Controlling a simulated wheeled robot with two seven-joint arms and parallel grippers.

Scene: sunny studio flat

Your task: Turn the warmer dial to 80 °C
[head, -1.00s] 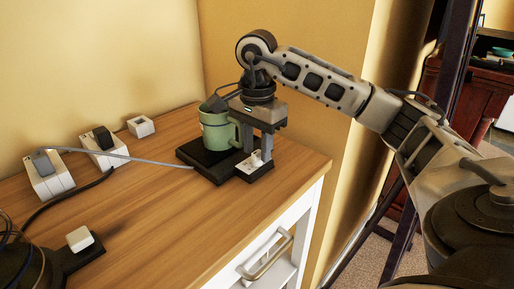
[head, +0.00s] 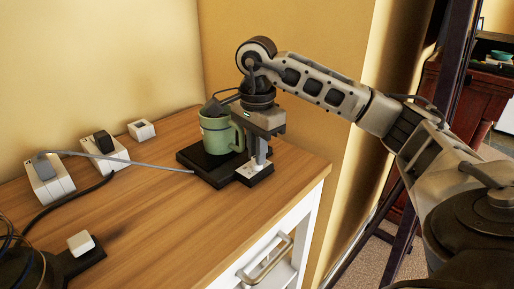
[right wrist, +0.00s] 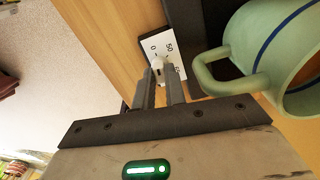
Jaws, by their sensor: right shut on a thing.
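The black mug warmer (head: 192,157) lies flat on the wooden counter, with a green mug (head: 217,135) standing on it. Its small white dial plate (head: 247,170) is at the warmer's front right. In the right wrist view the plate (right wrist: 172,47) shows "0" and "50", and another mark is partly hidden. My right gripper (head: 259,160) points down over the plate and is shut on the pale dial knob (right wrist: 158,63). The fingers hide part of the knob, and I cannot read its setting. The mug (right wrist: 245,50) is close beside the fingers.
White sockets with plugs (head: 107,152) (head: 48,180) and a small white box (head: 141,129) stand along the wall at left. A grey cable crosses the counter (head: 150,220) towards the warmer. The front middle counter is clear.

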